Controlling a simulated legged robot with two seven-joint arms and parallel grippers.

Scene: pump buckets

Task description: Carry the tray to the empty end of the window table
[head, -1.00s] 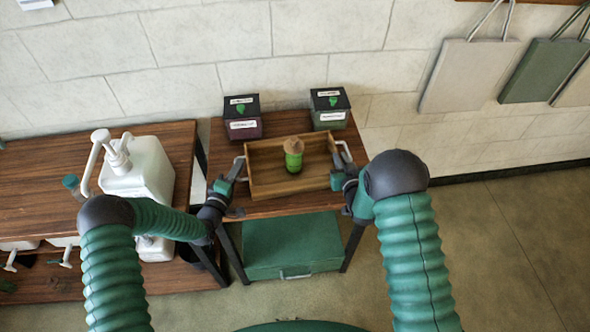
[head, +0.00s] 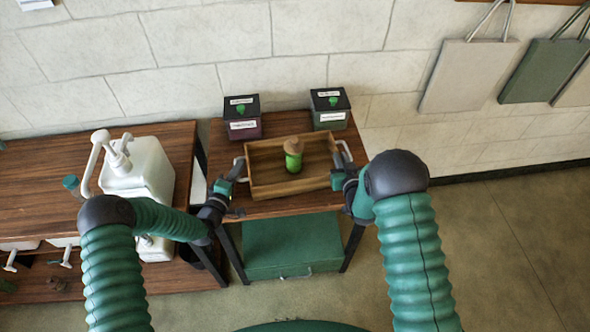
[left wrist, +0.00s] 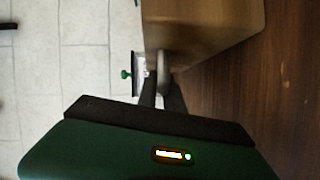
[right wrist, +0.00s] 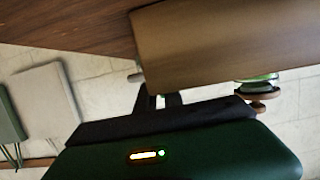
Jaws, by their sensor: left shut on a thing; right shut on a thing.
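The wooden tray (head: 262,190) is at the front of a small dark wooden table (head: 225,208) in the head view. A green container with a brown top (head: 293,160) stands upright in it. My left gripper (head: 238,170) is shut on the tray's left metal handle, and my right gripper (head: 340,173) on the right one. In the left wrist view, the fingers (left wrist: 161,92) meet the grey handle beside the tray wall (left wrist: 200,25). The right wrist view shows the fingers (right wrist: 158,98) beside the other wall (right wrist: 225,45). I cannot tell whether the tray touches the table.
Two dark labelled boxes (head: 242,118) (head: 329,109) stand behind the tray against the wall. A longer table (head: 40,175) with a white pump jug (head: 145,172) is at the left. A green chest (head: 290,245) sits below the small table. Open floor (head: 500,240) lies right; bags (head: 465,75) hang above.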

